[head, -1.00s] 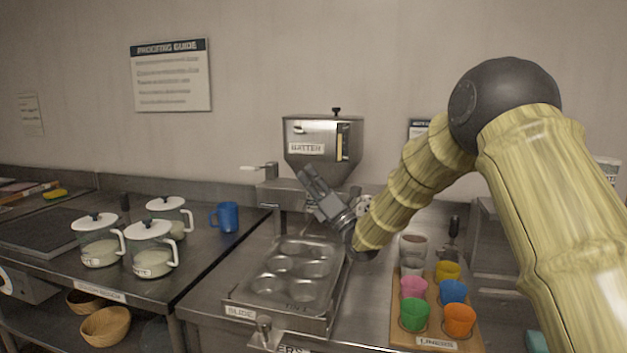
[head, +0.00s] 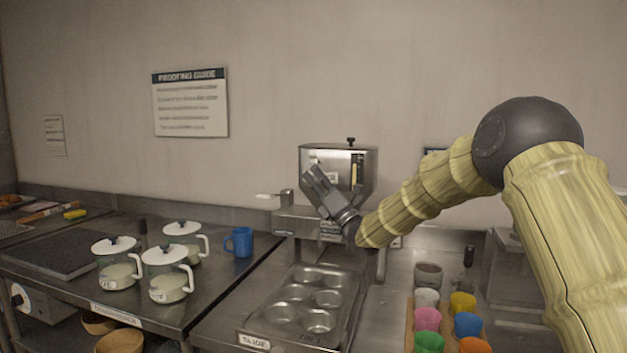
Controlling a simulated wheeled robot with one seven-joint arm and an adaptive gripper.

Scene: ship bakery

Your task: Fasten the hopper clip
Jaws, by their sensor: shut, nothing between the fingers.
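The metal hopper (head: 352,158) stands against the back wall with a black knob on its lid and a yellow strip on the right of its front. My gripper (head: 311,171) is shut and empty. I cannot make out the clip; the gripper hides part of the hopper's front. A small lever (head: 268,196) sticks out left of the hopper's base.
A muffin tin (head: 310,315) lies below the hopper. Several coloured cups (head: 467,325) stand to the right. Lidded white-and-glass pots (head: 168,292) and a blue mug (head: 239,242) stand on the left counter. The wall above the hopper is clear.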

